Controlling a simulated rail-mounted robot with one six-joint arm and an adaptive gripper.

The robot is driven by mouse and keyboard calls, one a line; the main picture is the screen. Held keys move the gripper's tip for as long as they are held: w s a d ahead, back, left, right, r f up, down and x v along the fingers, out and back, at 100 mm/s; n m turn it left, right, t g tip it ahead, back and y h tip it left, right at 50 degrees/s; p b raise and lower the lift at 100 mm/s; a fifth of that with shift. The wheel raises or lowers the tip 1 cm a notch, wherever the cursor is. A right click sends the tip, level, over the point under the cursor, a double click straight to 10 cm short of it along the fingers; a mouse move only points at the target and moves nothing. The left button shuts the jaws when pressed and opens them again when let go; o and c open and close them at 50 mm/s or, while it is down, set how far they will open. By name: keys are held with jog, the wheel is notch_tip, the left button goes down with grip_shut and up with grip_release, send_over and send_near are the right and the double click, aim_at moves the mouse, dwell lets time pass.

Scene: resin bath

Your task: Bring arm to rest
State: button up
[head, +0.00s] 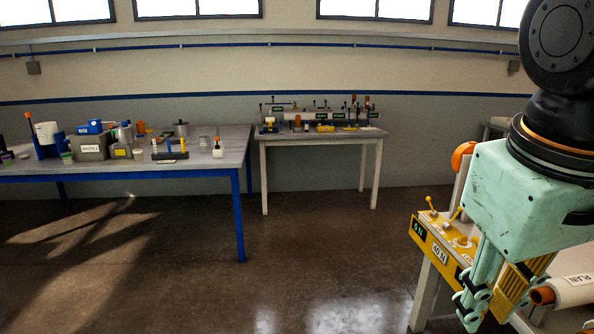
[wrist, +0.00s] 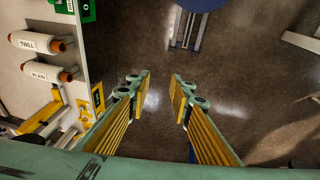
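My gripper (head: 490,305) is a mint-green adaptive gripper with yellow ribbed finger pads, hanging at the right side of the head view. In the wrist view my gripper (wrist: 162,90) has its two fingers spread well apart, with only dark floor between them. It holds nothing. My arm's black wrist joints show above it in the head view. The gripper is in front of a yellow control box (head: 440,240) with small levers and the labels "ON" and "40 N".
Rolls marked "TWILL" (wrist: 38,42) and "PLAIN" (wrist: 45,73) lie on a pale bench at the wrist view's left. A blue-legged table (head: 200,172) with containers and a smaller back table (head: 320,137) stand across the room. The floor (head: 300,250) between is clear.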

jog(key=s+a+f+m+t+y, duration=0.1)
jog(key=s+a, duration=0.3)
jog(key=s, duration=0.2)
jog(key=shift+f, duration=0.2)
jog(key=shift+d, duration=0.1)
